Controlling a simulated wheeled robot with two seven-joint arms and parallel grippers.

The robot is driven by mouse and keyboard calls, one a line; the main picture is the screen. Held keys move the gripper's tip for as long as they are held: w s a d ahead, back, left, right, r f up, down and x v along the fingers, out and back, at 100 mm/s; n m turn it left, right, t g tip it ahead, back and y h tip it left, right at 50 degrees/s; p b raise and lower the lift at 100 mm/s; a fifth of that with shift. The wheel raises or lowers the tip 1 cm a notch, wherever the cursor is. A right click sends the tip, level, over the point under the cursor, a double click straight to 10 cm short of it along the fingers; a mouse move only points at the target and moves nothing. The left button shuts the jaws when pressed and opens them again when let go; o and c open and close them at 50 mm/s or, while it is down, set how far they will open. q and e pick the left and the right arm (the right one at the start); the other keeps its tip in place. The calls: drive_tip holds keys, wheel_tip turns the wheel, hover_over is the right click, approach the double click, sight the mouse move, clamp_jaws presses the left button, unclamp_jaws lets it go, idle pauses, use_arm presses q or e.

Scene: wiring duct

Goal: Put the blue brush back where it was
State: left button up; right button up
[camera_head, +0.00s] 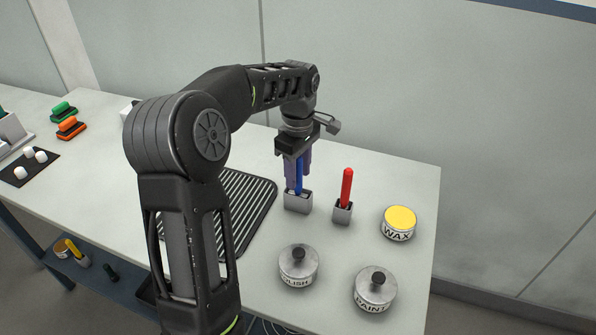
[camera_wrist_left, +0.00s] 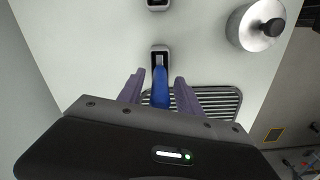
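The blue brush (camera_head: 299,177) stands upright with its lower end in the grey holder (camera_head: 297,203). In the wrist view the blue brush (camera_wrist_left: 160,88) meets the slot of the holder (camera_wrist_left: 160,50). My left gripper (camera_head: 298,168) is above the holder, with its purple fingers on either side of the brush handle. In the wrist view the left gripper (camera_wrist_left: 159,90) is open, with a gap between each finger and the brush. The brush's top end is hidden by the gripper. My right gripper is not in view.
A red brush (camera_head: 347,187) stands in its own holder (camera_head: 342,213) just right. A yellow-topped wax tin (camera_head: 399,222), a polish tin (camera_head: 298,267) and a paint tin (camera_head: 375,290) stand nearby. A ribbed black mat (camera_head: 250,209) lies left of the blue brush's holder.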

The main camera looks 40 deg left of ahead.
use_arm(q)
drive_tip(key=shift+r, duration=0.15)
wheel_tip(320, 180, up, 6)
drive_tip(key=shift+w+r, duration=0.1)
wheel_tip(320, 180, up, 6)
drive_tip(key=p, duration=0.5)
idle(0.5)
